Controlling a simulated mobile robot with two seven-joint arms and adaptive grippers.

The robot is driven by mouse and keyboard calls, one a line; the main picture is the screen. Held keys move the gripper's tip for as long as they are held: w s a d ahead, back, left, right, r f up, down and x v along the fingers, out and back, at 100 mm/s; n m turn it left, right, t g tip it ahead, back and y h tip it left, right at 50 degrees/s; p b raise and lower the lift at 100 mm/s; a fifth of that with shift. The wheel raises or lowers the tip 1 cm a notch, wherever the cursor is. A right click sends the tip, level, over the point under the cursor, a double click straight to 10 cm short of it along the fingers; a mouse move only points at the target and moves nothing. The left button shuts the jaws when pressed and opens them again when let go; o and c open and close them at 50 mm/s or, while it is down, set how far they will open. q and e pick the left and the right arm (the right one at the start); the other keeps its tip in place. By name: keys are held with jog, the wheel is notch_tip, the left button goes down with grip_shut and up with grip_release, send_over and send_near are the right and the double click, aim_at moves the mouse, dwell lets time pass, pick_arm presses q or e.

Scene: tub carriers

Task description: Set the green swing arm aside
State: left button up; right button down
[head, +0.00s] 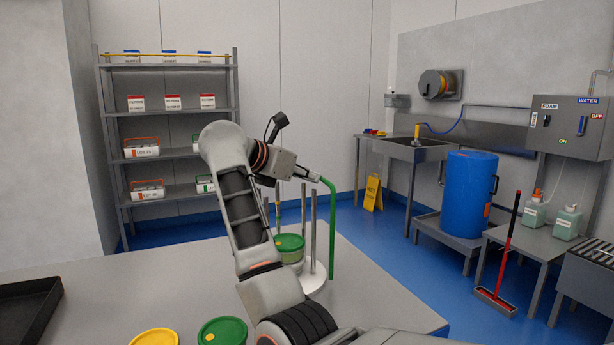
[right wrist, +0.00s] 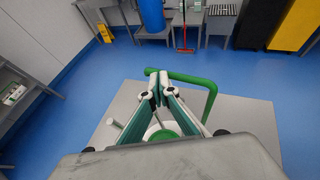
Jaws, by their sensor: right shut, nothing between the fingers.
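The green swing arm (head: 332,230) is a bent rod. It stands upright at the right side of a tub carrier with a white round base (head: 313,284) and grey posts, and its top bends left. In the right wrist view the swing arm (right wrist: 190,77) runs across just beyond the fingers. My right gripper (head: 316,176) is shut and empty at the bar's free end; I cannot tell if they touch. The shut fingers (right wrist: 158,80) point at this end. A green-lidded tub (head: 290,242) sits between the posts. My left gripper is not in view.
A yellow-lidded tub (head: 155,337) and another green-lidded tub (head: 222,331) stand at the table's near edge. A black tray (head: 40,308) lies at the left. The grey tabletop (head: 130,275) between is clear. My right arm hides part of the carrier.

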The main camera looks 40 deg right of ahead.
jog(key=shift+s+d+m+g+p, duration=0.15)
jog(key=shift+d+m+g+p, duration=0.25)
jog(key=shift+d, duration=0.5)
jog(key=shift+s+d+m+g+p, duration=0.15)
jog(key=shift+d+m+g, duration=0.3)
jog(key=shift+d, duration=0.45)
jog(key=shift+s+d+m+g+p, duration=0.25)
jog(key=shift+s+d+m+g, duration=0.15)
jog(key=shift+d+g, duration=0.15)
jog(key=shift+s+d+m+g+p, duration=0.2)
jog(key=shift+s+d+m+g, duration=0.2)
jog(key=shift+d, duration=0.25)
jog(key=shift+s+d, duration=0.1)
jog(key=shift+d, duration=0.05)
